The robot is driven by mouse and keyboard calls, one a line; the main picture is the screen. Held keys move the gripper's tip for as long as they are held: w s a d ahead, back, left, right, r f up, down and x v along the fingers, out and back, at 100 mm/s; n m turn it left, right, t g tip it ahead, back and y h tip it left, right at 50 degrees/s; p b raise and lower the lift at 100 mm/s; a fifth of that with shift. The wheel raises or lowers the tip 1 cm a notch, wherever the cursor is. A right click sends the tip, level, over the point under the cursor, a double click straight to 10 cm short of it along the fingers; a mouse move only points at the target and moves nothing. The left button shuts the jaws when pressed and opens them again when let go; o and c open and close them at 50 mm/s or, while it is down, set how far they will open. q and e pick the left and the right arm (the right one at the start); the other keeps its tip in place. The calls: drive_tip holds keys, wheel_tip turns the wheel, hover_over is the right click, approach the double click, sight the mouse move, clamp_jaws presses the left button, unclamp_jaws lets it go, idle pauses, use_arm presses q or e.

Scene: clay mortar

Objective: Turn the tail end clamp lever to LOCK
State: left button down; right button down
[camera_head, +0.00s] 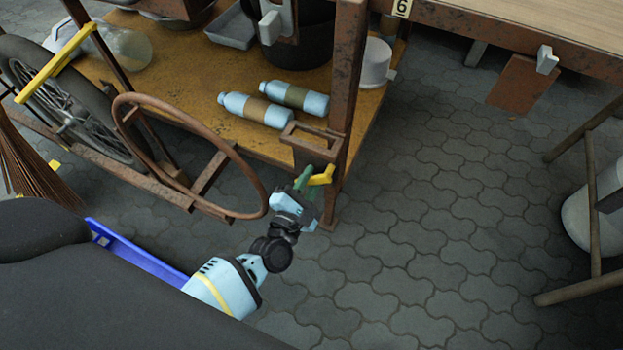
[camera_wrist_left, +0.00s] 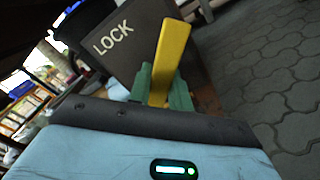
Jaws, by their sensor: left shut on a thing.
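The yellow clamp lever (camera_head: 322,177) sits low on the rusty front corner post of the bench. My left gripper (camera_head: 306,181), with green fingers, is shut on the lever. In the left wrist view the yellow lever (camera_wrist_left: 173,50) rises between the green fingers of the left gripper (camera_wrist_left: 160,88), tilted a little right. Behind it is a dark plate (camera_wrist_left: 140,50) with the word LOCK in pale letters, left of the lever. The lever's pivot is hidden by the fingers. My right gripper is not in view.
The bench's wooden shelf (camera_head: 200,83) holds two blue bottles (camera_head: 257,110). A rusty hoop (camera_head: 265,203) stands left of my left gripper, and a spoked wheel (camera_head: 62,105) farther left. A wooden stool (camera_head: 592,200) is at the right. The paved floor (camera_head: 430,200) between is clear.

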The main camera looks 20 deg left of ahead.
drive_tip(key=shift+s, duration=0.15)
use_arm(q)
drive_tip(key=c, duration=1.3)
unclamp_jaws()
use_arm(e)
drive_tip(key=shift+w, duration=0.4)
